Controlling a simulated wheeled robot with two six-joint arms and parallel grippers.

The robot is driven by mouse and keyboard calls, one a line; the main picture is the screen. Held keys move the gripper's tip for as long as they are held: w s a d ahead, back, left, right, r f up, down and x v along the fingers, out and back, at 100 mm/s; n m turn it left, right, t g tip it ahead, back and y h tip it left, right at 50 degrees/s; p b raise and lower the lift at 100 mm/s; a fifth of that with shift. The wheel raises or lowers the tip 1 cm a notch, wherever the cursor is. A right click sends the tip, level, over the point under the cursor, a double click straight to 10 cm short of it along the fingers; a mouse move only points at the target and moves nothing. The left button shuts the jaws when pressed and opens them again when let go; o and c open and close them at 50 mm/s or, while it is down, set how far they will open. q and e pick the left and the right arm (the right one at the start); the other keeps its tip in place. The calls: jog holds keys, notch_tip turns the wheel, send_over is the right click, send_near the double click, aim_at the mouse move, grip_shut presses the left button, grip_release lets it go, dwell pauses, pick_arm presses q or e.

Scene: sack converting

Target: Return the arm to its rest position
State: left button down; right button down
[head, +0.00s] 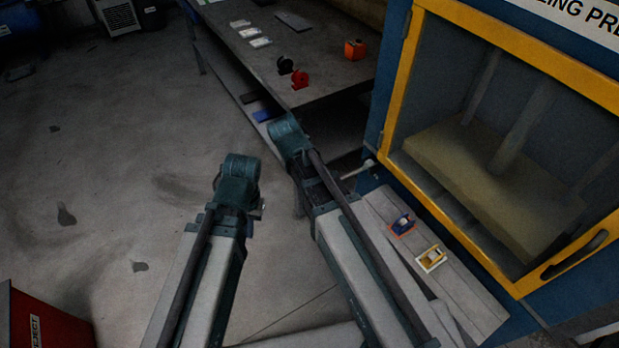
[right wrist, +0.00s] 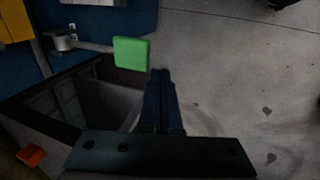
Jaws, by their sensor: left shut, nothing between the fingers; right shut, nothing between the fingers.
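My two arms reach forward side by side in the head view. My left gripper (head: 257,211) shows only as a small part beside the end of the left arm, over bare floor; it is shut with nothing held. My right gripper (right wrist: 160,74) shows in the right wrist view, its two dark fingers together and empty. In the head view the right gripper is hidden behind its arm. A green square pad (right wrist: 131,52) on a grey lever lies just left of the right fingertips in the picture, apart from them.
The blue press with a yellow frame (head: 399,75) stands at the right. A grey shelf (head: 466,290) before it holds an orange-blue item (head: 402,225) and a yellow-white item (head: 431,258). A grey table (head: 330,80) stands ahead.

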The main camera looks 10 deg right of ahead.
dwell(0.4)
jog(key=s+a+r+y+p, duration=0.1)
jog(key=s+a+r+p, duration=0.1)
jog(key=s, duration=0.4)
jog(key=s+a+r+g+p, duration=0.1)
jog(key=s+a+r+p, duration=0.2)
jog(key=s, duration=0.3)
jog(key=shift+s+a+y+p, duration=0.15)
jog(key=shift+a+y+p, duration=0.2)
jog(key=shift+a+y, duration=0.1)
